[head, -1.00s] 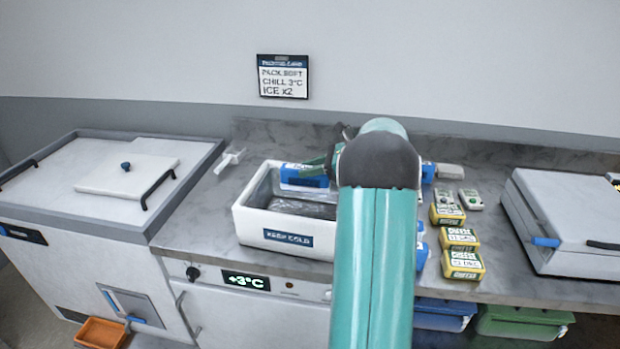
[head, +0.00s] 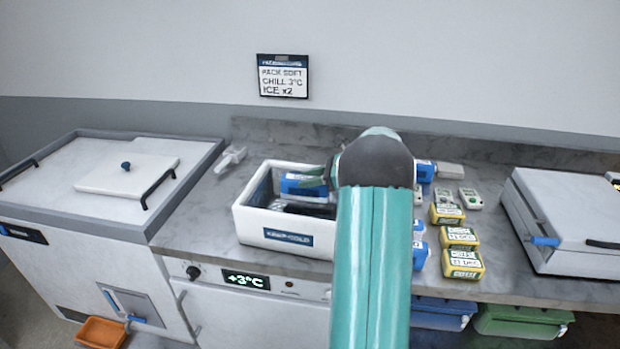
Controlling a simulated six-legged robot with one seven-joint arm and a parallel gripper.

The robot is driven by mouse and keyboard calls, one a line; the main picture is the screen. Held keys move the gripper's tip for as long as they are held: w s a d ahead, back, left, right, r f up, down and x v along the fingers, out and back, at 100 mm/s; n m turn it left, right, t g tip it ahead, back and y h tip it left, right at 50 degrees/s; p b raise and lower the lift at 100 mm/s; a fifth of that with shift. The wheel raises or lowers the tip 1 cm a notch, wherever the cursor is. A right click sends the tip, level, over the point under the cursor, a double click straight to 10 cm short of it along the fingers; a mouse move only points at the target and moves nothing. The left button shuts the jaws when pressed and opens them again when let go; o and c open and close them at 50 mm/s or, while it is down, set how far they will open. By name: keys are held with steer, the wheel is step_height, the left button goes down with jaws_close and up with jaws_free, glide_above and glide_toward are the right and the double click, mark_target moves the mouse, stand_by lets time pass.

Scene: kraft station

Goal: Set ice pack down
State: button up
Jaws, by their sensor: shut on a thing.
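A blue ice pack (head: 302,186) with a pale label is held at the opening of the white "KEEP COLD" box (head: 246,236). My gripper (head: 325,180) is shut on the ice pack, on its right side; my arm hides most of the fingers. The pack is over the box's inside, near the back wall. I cannot tell whether it touches anything below it. A dark, glossy content (head: 300,207) shows inside the box in front of the pack.
Yellow cheese packs (head: 460,238), small white-green devices (head: 470,198) and more blue packs (head: 420,255) sit right of the box, partly behind my arm. A white dispenser-like tool (head: 231,158) lies behind left. A lidded chest (head: 125,180) stands left, a grey case (head: 565,230) right.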

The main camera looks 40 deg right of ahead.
steer(key=o, duration=1.2)
steer(key=shift+s+a+f, duration=0.1)
steer(key=shift+f, duration=0.6)
steer(key=shift+r, duration=0.5)
steer(key=r+v, duration=0.1)
steer(key=v, duration=1.1)
steer(key=a+r+n+g+h, duration=0.15)
steer(key=a+n, duration=0.25)
steer(key=a, duration=0.5)
steer(key=a+r+n+g, duration=0.2)
steer(key=a+n+g, duration=0.15)
steer(key=a, duration=0.55)
steer(key=a+r+n+g+h, duration=0.15)
steer(key=a+n, duration=0.25)
steer(key=a, duration=0.5)
steer(key=s+a+f+n+t+h, duration=0.1)
steer(key=s+a+n+h, duration=0.4)
steer(key=s+a+n, duration=1)
steer(key=a+f+n, duration=0.1)
steer(key=a+n, duration=0.1)
steer(key=shift+s+a, duration=0.25)
steer(key=shift+s, duration=0.05)
